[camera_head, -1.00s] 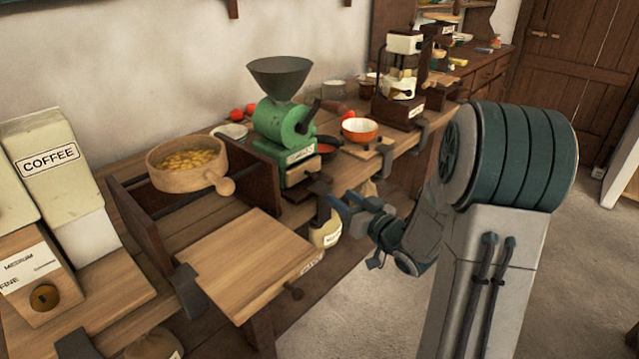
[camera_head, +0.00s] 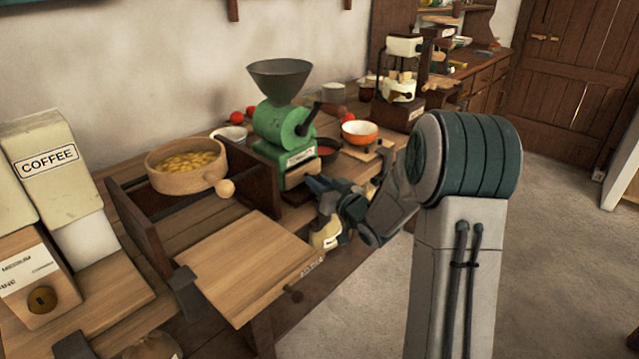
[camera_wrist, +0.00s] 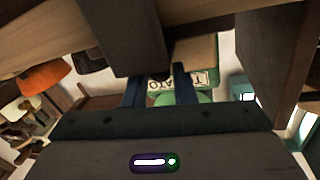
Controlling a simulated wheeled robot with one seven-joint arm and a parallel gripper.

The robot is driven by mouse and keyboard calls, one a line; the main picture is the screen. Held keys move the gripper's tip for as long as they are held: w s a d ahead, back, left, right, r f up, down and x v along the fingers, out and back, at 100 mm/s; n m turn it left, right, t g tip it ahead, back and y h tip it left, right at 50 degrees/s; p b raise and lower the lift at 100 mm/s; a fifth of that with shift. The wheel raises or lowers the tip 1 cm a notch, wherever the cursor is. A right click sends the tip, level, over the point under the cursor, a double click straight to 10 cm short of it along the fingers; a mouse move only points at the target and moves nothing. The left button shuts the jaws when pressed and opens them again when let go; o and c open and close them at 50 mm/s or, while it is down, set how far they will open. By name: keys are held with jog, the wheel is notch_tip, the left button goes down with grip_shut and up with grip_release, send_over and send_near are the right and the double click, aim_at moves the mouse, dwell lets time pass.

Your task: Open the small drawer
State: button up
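The green grinder (camera_head: 283,128) stands on the wooden bench behind my gripper. A pale wooden block (camera_wrist: 195,52), which looks like the small drawer, is just beyond the right finger. I cannot tell whether it is touched.
A dark post (camera_wrist: 125,38) crosses close to the fingers in the wrist view. A wooden bowl (camera_head: 185,170) and a wooden board (camera_head: 245,262) are on the left. An orange bowl (camera_head: 359,134) stands right of the grinder. The floor at right is open.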

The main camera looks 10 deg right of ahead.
grip_shut()
jog(key=d+v, duration=0.1)
jog(key=v, duration=0.5)
jog(key=shift+d, duration=0.25)
jog(key=o, duration=0.5)
grip_release()
jog(key=shift+o, duration=0.2)
jog(key=v, duration=1.3)
jog(key=shift+s+d, duration=0.15)
jog(key=shift+s, duration=0.25)
